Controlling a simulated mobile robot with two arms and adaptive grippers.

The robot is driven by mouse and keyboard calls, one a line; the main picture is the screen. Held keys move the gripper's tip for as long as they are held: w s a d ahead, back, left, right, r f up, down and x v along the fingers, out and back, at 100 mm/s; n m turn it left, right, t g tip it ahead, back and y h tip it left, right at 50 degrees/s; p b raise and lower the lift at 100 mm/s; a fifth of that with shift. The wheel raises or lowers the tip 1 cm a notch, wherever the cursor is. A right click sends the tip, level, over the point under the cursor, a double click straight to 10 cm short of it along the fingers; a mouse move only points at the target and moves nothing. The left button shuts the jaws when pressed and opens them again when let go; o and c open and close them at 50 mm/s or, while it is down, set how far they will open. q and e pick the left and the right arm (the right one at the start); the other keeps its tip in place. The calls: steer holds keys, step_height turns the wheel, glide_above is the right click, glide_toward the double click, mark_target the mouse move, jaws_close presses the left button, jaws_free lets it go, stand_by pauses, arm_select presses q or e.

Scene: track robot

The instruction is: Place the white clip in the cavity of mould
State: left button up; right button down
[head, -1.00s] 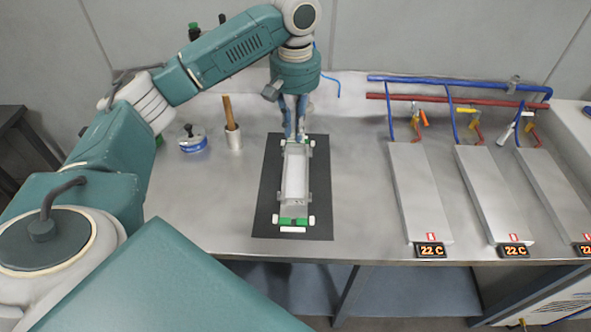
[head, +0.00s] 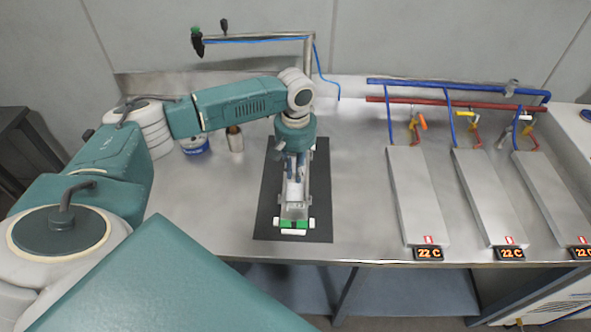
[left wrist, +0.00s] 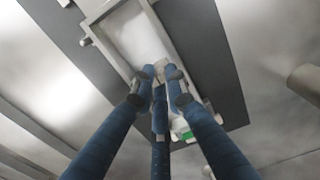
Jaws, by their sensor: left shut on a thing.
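The mould (head: 296,212) is a long grey metal frame with a pale cavity, lying on a black mat (head: 262,215). Its near end carries green blocks (head: 294,224) with white knobs. My left gripper (head: 293,181) points down over the cavity and hides much of the mould's far part. In the left wrist view, the blue fingers (left wrist: 161,75) close on a small pale piece, likely the white clip (left wrist: 161,70), over the cavity (left wrist: 138,38). The fingers mostly cover the piece; I cannot tell whether it touches the cavity floor. My right gripper is not in view.
A blue-and-white tin (head: 195,145) and a metal cup (head: 235,142) stand left of the mat. Several grey plates (head: 422,195) with blue and red pipes and 22 C displays lie at right. The steel table between mat and plates is clear.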

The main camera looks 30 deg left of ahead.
arm_select(q)
steer(key=o, duration=0.5)
steer(key=shift+f, duration=0.1)
steer(key=shift+c, duration=0.2)
step_height(320, 180, up, 12)
steer(key=b, duration=0.2)
steer(key=shift+r, duration=0.2)
